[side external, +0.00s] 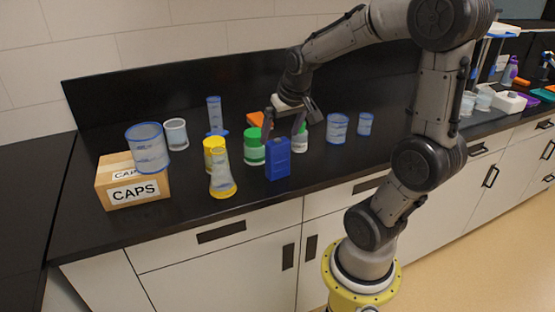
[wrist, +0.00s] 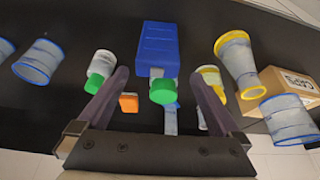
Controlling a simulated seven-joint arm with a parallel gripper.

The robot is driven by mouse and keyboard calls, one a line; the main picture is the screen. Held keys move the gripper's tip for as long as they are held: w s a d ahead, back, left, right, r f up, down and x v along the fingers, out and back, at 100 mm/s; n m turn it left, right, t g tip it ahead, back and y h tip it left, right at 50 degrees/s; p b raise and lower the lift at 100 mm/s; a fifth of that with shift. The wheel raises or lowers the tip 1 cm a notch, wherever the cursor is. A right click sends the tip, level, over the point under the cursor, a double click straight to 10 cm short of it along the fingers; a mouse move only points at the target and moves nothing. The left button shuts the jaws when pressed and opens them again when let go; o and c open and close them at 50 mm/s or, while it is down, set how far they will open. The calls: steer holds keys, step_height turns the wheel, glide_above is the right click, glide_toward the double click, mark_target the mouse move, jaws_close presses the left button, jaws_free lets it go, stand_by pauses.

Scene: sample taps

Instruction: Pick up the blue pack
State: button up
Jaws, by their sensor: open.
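The blue pack (side external: 278,159) stands upright on the black bench, near its front edge. In the wrist view, the pack (wrist: 158,45) lies beyond the fingertips, between the lines of the two fingers. My gripper (side external: 284,127) is open and empty, above and behind the pack in the side view. In the wrist view, my gripper (wrist: 160,74) has its fingers spread wide, with no contact on the pack visible. A green-lidded jar (side external: 254,147) stands left of the pack; its green lid (wrist: 163,91) shows between the fingers.
A small green-capped bottle (side external: 300,140) stands right of the pack. An orange block (side external: 255,119) lies behind. Blue-rimmed beakers (side external: 337,128) stand right; a CAPS box (side external: 150,191) is far left.

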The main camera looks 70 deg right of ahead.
mark_target(275, 148)
steer(key=x, duration=0.8)
steer(key=shift+w+d, duration=0.15)
steer(key=shift+d, duration=0.2)
steer(key=shift+c, duration=0.2)
steer(key=c, duration=1.3)
steer(key=shift+r, duration=0.1)
steer(key=shift+c, duration=0.2)
